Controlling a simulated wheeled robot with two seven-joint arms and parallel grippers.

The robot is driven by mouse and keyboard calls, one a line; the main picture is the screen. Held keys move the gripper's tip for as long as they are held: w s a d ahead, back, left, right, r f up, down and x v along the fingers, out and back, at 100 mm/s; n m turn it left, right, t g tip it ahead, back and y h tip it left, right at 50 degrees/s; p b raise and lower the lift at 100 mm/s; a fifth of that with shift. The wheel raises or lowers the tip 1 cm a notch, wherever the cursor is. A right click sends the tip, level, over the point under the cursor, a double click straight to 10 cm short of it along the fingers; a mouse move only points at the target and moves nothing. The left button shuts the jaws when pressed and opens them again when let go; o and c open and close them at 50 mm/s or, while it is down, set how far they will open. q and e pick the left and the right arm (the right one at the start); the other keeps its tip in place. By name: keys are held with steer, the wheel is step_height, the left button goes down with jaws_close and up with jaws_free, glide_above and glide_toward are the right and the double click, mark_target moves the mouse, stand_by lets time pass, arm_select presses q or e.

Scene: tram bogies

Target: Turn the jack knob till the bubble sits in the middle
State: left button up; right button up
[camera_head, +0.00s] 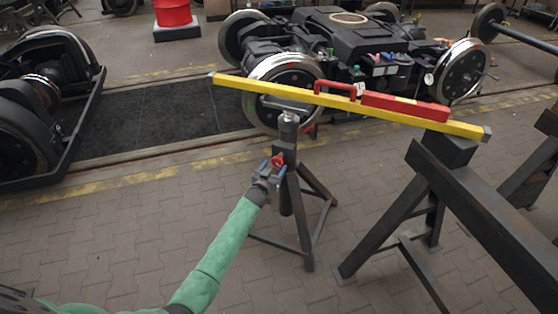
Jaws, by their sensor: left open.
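The red jack knob (279,159) sits on the side of a dark jack stand (305,225). My left gripper (272,168) is open right at the knob, its blue-tipped fingers close to it; I cannot tell whether they touch it. A long yellow beam (235,83) rests across the top of the jack and a dark trestle on the right. A red level (405,106) with a red handle (340,87) lies on the beam. The beam runs lower to the right in the picture. The bubble is too small to make out. My right gripper is not in view.
A dark trestle (480,215) fills the right foreground. A tram bogie (350,40) stands behind the beam, another bogie (45,90) at the left. A red drum (172,12) stands at the back. The paved floor left of the jack is clear.

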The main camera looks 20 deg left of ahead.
mark_target(277, 164)
arm_select(q)
steer(key=shift+w+d, duration=0.15)
steer(key=shift+w, duration=1.25)
steer(key=shift+w+d, duration=0.1)
steer(key=shift+w, duration=1.3)
steer(key=c, duration=1)
